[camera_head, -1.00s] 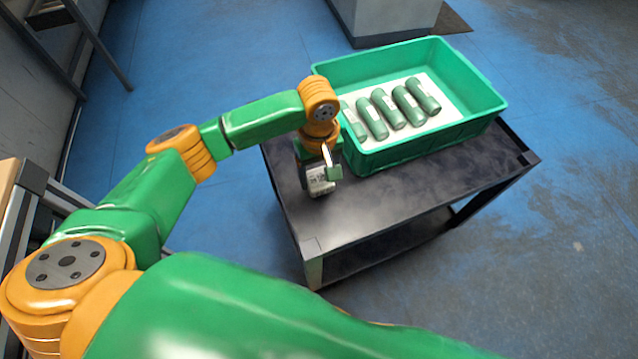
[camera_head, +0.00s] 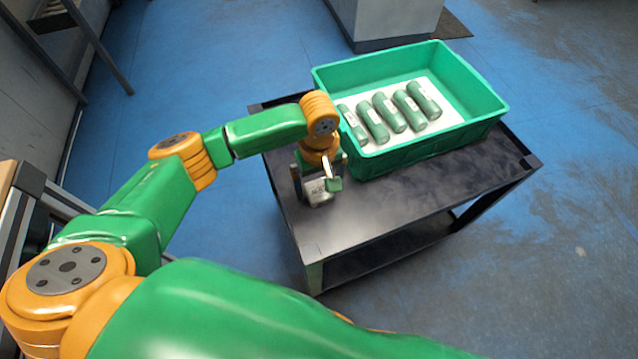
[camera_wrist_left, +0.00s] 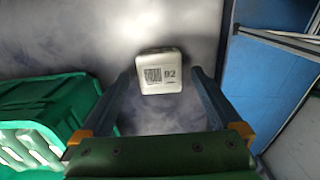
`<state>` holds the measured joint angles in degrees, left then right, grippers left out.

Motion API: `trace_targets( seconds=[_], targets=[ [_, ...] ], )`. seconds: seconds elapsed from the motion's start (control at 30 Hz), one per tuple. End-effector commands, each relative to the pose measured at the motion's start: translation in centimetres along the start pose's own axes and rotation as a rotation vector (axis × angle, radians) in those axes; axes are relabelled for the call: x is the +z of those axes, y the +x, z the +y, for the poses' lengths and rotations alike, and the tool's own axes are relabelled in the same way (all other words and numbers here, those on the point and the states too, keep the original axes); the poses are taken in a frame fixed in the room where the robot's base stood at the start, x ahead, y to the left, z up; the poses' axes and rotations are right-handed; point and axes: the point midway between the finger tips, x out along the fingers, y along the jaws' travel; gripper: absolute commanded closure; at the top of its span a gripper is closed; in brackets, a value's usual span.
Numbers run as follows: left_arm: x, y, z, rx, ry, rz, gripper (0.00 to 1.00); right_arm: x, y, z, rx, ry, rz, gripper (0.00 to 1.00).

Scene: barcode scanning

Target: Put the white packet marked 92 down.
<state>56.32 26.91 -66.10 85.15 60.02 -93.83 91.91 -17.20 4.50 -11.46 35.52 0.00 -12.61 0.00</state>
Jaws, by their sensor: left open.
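The white packet marked 92 (camera_head: 317,192) sits on the black cart top (camera_head: 350,222), to the left of the green crate. In the left wrist view the packet (camera_wrist_left: 161,72) lies with its barcode and the number 92 facing the camera. My left gripper (camera_head: 318,185) is directly at the packet. Its two fingers (camera_wrist_left: 160,78) stand on either side of the packet with a gap on each side, so it is open. The gripper partly hides the packet in the head view. My right gripper is not in view.
A green crate (camera_head: 480,82) stands on the cart right of my gripper, close to it, with several green cylinders (camera_head: 392,112) on a white sheet inside. Blue floor (camera_head: 560,230) surrounds the cart.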

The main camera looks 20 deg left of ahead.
Motion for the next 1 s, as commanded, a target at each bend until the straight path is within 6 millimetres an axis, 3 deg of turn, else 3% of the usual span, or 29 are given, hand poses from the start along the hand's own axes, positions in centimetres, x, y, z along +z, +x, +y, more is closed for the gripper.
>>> trace_targets(
  seconds=[0.2,0.4,0.57,1.0],
  targets=[
    [0.0,-6.4,0.1,0.006,0.002,0.001,0.01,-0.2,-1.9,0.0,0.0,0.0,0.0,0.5],
    [0.0,-10.5,0.1,0.004,0.001,0.0,0.01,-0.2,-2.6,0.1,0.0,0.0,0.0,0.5],
    [0.0,-11.5,0.1,0.002,0.001,-0.001,0.01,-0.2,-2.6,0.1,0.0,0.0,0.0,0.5],
    [0.0,-11.4,0.0,0.001,0.001,-0.001,0.01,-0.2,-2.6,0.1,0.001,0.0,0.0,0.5]
  ],
)
